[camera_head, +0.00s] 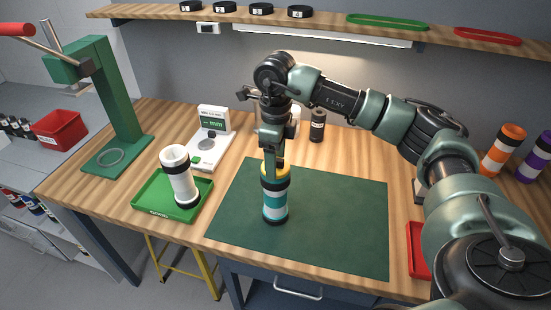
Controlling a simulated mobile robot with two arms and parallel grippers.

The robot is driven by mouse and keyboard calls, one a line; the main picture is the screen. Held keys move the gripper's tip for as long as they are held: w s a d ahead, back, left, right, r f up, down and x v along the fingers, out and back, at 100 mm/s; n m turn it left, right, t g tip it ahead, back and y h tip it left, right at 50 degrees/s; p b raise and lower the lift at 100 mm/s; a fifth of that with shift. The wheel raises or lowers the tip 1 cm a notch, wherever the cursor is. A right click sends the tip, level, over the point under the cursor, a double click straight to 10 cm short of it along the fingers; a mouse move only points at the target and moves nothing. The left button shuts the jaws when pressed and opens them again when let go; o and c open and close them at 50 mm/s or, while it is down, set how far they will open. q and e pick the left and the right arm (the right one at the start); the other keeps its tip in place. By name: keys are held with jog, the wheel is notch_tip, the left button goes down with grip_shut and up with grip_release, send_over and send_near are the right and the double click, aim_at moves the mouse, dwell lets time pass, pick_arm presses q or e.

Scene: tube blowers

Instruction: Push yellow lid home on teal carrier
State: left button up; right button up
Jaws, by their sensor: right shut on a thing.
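The teal carrier (275,208) stands upright on the dark green mat (335,215). It has teal and white bands and black rings near its top and bottom. The yellow lid (284,166) shows at the carrier's top, partly hidden by my gripper. My right gripper (271,158) points straight down over the carrier and is shut on the yellow lid. Whether a gap is left between lid and carrier is too small to tell. My left gripper is not in view.
A green tray (148,208) holding a white carrier (180,178) and a gauge with a display (213,120) stand left of the mat. A green press (110,100) is at far left. Orange (503,150) and purple (535,160) carriers stand at right. The mat around the carrier is clear.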

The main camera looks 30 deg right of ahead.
jog(key=o, duration=1.4)
notch_tip(320, 180, up, 7)
jog(key=shift+b, duration=1.2)
jog(key=shift+r, duration=0.35)
